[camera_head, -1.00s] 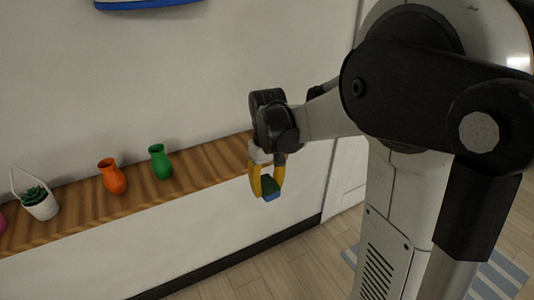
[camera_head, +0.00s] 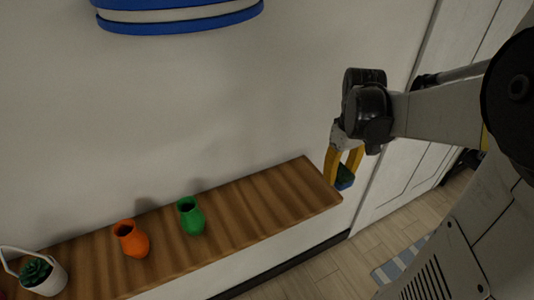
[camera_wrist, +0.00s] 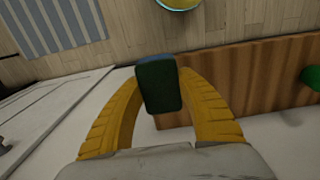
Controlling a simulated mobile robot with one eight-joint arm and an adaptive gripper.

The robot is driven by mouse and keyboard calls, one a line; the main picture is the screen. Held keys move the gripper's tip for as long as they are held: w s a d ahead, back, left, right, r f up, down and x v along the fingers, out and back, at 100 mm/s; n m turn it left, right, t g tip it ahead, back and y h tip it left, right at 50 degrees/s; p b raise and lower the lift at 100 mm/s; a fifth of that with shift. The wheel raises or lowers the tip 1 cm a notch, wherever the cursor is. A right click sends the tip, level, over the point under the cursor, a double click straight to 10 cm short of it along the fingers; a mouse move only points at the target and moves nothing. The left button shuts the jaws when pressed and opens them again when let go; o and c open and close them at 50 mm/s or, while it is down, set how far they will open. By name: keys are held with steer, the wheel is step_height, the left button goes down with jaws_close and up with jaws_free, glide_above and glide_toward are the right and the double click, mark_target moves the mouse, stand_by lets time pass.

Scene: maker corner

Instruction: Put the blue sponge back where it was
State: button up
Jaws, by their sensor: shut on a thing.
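The blue sponge (camera_head: 345,178), with a dark green face, is between the yellow fingers of my gripper (camera_head: 340,176). In the wrist view the sponge (camera_wrist: 159,84) shows its dark green side and sits upright between the fingertips. My gripper (camera_wrist: 158,90) is shut on it. In the head view my gripper hangs by the right end of the wooden shelf (camera_head: 290,192). The sponge appears just off the shelf's end, but its exact height above it is hard to tell. In the wrist view the shelf (camera_wrist: 265,75) lies behind and right of the sponge.
On the shelf stand a green vase (camera_head: 190,216), an orange vase (camera_head: 131,239) and a white planter (camera_head: 44,278) with a succulent. The shelf's right part is bare. A blue-and-white object (camera_head: 180,18) is on the wall above. A striped rug (camera_head: 400,262) lies on the floor.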

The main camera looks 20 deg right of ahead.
steer(key=b, duration=0.3)
glide_above(296, 192)
step_height(296, 192, down, 7)
steer(key=shift+a, duration=0.1)
steer(key=shift+f+b, duration=0.9)
steer(key=shift+f, duration=0.95)
steer(key=shift+f, duration=0.1)
steer(key=shift+f, duration=0.15)
steer(key=o, duration=1.3)
steer(key=shift+o, duration=0.2)
